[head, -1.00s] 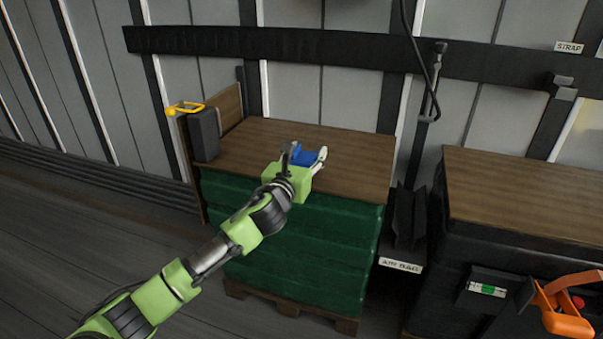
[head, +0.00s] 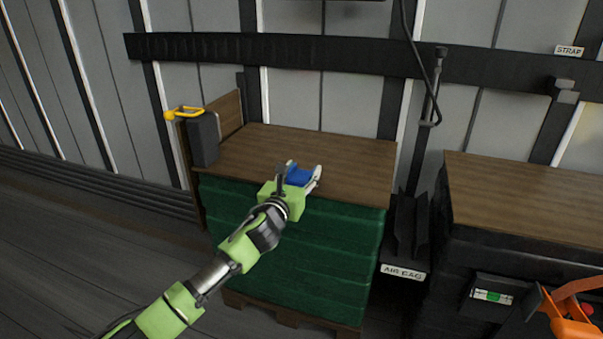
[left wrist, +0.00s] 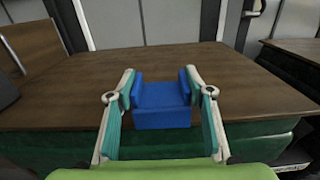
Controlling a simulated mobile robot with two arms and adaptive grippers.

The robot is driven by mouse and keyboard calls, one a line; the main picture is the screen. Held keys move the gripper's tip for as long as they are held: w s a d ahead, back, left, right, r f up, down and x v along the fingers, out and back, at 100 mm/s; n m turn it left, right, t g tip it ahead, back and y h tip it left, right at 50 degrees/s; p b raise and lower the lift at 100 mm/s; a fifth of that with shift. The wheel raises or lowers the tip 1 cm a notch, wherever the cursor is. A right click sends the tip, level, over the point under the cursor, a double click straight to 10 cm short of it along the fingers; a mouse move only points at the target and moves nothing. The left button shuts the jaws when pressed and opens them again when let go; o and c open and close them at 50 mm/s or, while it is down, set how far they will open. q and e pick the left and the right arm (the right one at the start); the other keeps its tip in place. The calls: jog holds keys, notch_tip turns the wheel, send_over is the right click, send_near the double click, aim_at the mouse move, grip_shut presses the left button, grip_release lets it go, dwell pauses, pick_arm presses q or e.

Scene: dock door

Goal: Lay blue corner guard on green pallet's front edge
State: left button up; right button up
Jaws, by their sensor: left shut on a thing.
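The green pallet (head: 290,245) is a green-wrapped load with a brown wooden top (head: 350,160), standing on a wooden pallet base against the wall. My left gripper (head: 301,178) is at the top's front edge, shut on the blue corner guard (head: 299,174). In the left wrist view the blue corner guard (left wrist: 162,108) sits between the two fingers (left wrist: 161,92), over the front edge of the top. I cannot tell whether it touches the wood. My right gripper is not clearly in view.
A dark box with a yellow handle (head: 204,138) stands at the top's left side. A second wood-topped dark load (head: 520,195) stands at right, with an orange tool (head: 568,315) before it. An "AIR BAG" label (head: 403,272) sits between the loads.

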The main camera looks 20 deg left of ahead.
pick_arm(q)
jog(key=shift+f, duration=0.65)
jog(key=o, duration=1.1)
jog(key=shift+o, duration=0.2)
jog(key=shift+r, duration=0.1)
